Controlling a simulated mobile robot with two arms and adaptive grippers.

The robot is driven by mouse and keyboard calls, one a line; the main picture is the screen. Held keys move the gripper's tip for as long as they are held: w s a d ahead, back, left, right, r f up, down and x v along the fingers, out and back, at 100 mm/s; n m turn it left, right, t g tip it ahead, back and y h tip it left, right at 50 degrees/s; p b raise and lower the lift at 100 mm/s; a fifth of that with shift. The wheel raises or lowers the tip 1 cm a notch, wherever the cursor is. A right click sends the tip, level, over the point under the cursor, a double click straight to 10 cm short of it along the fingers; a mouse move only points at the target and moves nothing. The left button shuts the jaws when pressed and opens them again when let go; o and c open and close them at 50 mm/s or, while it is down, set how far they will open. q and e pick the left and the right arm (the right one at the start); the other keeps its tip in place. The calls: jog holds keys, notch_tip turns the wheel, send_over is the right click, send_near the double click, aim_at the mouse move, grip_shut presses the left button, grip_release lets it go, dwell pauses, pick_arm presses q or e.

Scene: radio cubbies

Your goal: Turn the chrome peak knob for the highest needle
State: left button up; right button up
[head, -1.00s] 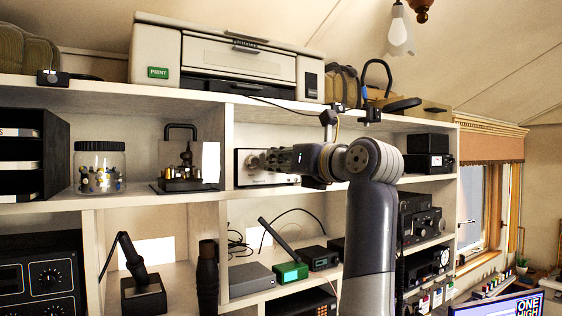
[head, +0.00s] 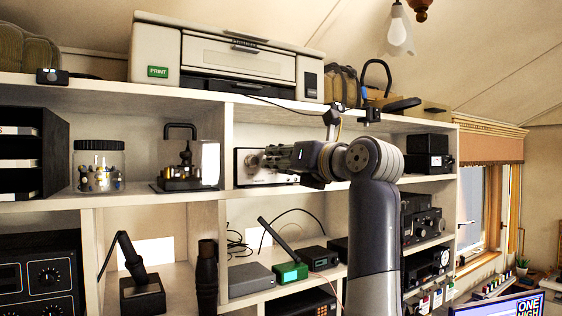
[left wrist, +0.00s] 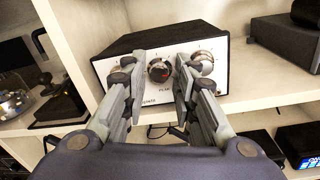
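The white-fronted box (head: 246,177) with the chrome knobs stands in the upper middle cubby; it also shows in the left wrist view (left wrist: 112,62). Its chrome peak knob (left wrist: 158,70), above a small "PEAK" label, faces my left gripper (left wrist: 160,60). The two fingers are apart, one on each side of this knob, with gaps showing. A second chrome knob (left wrist: 203,61) is just right of the right finger. In the head view my left gripper (head: 275,158) covers much of the box's front. I see no needle. My right gripper is not in view.
The cubby's side wall (head: 229,150) is close left of the box. A glass jar (head: 98,168) and a dark device under clear cover (head: 185,170) stand in the cubby to the left. A green box (head: 290,271) and a grey box (head: 252,279) are below.

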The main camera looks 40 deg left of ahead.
pick_arm(q)
jog(key=v, duration=1.2)
dwell(0.3)
